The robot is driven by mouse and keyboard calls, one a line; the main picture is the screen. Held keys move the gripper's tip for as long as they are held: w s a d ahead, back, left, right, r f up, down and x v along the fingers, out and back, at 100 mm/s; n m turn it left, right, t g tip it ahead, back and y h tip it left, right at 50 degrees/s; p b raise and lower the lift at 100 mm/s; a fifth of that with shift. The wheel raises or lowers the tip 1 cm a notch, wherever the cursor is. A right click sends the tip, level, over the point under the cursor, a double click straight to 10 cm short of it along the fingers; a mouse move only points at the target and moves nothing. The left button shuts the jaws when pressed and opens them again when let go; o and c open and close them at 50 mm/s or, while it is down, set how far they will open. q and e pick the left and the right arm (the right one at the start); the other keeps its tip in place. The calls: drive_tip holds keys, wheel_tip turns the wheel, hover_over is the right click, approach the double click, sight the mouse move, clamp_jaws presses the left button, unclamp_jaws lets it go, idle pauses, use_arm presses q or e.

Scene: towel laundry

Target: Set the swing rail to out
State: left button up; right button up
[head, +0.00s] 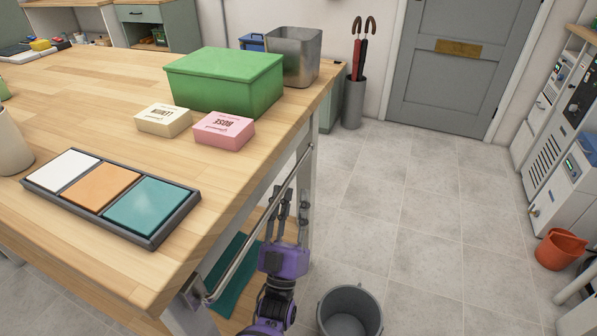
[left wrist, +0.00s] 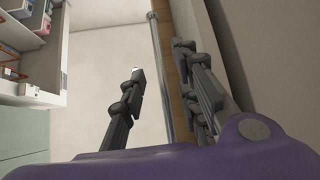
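The swing rail (head: 238,258) is a thin metal bar along the near right side of the wooden table (head: 100,100), a little below its top. Its near end meets a bracket at the table's front corner. My left gripper (head: 289,195) is beside the table at the rail, with its purple body below and its fingers pointing up and away. In the left wrist view the rail (left wrist: 162,95) runs between the two spread fingers (left wrist: 160,62). Whether either finger touches the rail I cannot tell. My right gripper is not in view.
The table carries a tray of coloured tiles (head: 152,243), two soap boxes (head: 223,129), a green box (head: 225,80) and a metal bin (head: 293,55). A grey bucket (head: 349,311) stands on the floor near my left arm.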

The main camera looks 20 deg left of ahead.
sight(298, 164)
use_arm(q)
drive_tip(key=x, duration=0.7)
drive_tip(key=shift+w+r, duration=0.2)
drive_tip(key=shift+r, duration=0.1)
drive_tip(key=shift+c, duration=0.5)
clamp_jaws()
